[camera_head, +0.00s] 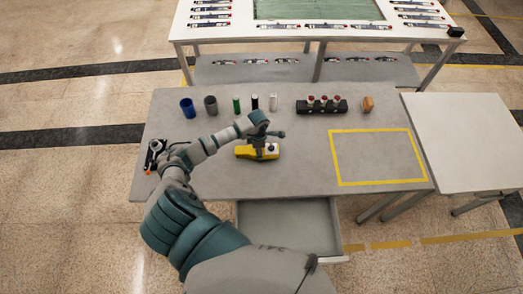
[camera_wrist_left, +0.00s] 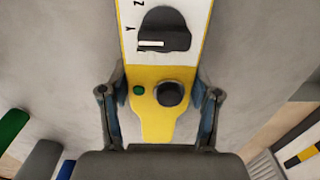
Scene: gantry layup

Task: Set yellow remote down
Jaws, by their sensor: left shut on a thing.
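The yellow remote (camera_head: 257,152) is at the middle of the grey table in the head view, under my left gripper (camera_head: 262,141). In the left wrist view the remote (camera_wrist_left: 160,85) shows its yellow body, a white panel with a dark knob, a green button and a black round knob. The fingers of my left gripper (camera_wrist_left: 160,112) stand on both sides of the remote and are shut on it. I cannot tell whether the remote touches the table top or is just above it. My right gripper is not in view.
The grey table (camera_head: 300,170) has a yellow taped rectangle (camera_head: 383,183) at right, empty inside. An open drawer (camera_head: 290,225) juts out in front.

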